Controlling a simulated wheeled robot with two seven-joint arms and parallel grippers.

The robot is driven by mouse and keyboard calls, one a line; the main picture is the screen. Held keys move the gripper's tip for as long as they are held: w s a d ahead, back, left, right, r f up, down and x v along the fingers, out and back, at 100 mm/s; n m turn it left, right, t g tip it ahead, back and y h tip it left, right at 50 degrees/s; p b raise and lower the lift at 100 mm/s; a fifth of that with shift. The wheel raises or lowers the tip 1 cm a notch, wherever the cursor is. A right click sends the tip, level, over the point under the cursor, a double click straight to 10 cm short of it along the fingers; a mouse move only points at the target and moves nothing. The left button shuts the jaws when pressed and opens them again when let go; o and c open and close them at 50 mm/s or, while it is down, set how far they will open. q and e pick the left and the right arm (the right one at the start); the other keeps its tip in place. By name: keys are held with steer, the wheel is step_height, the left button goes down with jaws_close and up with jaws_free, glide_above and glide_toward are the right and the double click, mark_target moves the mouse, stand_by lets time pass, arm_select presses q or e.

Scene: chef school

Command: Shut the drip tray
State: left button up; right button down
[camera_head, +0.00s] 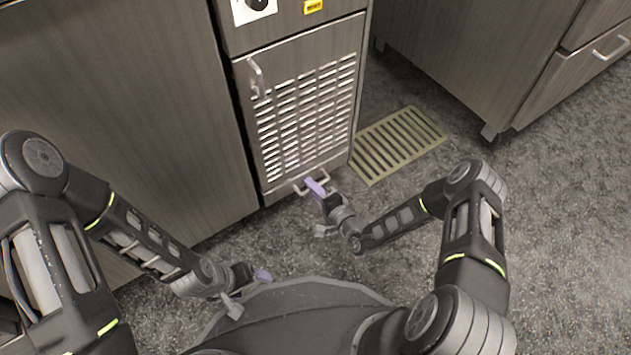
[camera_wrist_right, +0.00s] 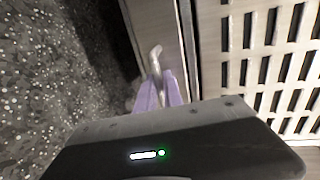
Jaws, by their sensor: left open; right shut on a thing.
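The drip tray (camera_head: 280,193) is the low metal front strip under the louvred cabinet door, with a small bar handle (camera_head: 299,190). It sits about flush with the cabinet, and I cannot tell whether a small gap is left. My right gripper (camera_head: 314,186) is at this handle, its purple fingers shut on it. In the right wrist view the purple fingers (camera_wrist_right: 160,92) close around the pale handle (camera_wrist_right: 155,55). My left gripper (camera_head: 250,285) is open and empty, low over my base, away from the tray.
The louvred door (camera_head: 305,110) with its own upright handle (camera_head: 256,78) is above the tray. A floor drain grate (camera_head: 398,143) lies to the right of the cabinet. Another cabinet with a drawer (camera_head: 580,75) stands at the upper right. Speckled floor (camera_head: 560,220) is clear at the right.

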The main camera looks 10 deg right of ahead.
steer(key=shift+w, duration=0.1)
steer(key=c, duration=1.8)
jaws_free()
steer(key=shift+o, duration=0.2)
steer(key=shift+r, duration=0.1)
steer(key=shift+s+r, duration=0.1)
steer(key=shift+s, duration=0.1)
steer(key=p+v, duration=0.3)
steer(key=v, duration=0.4)
steer(key=shift+s+f+p, duration=0.25)
steer(key=shift+s+p, duration=0.05)
steer(key=shift+r, duration=0.1)
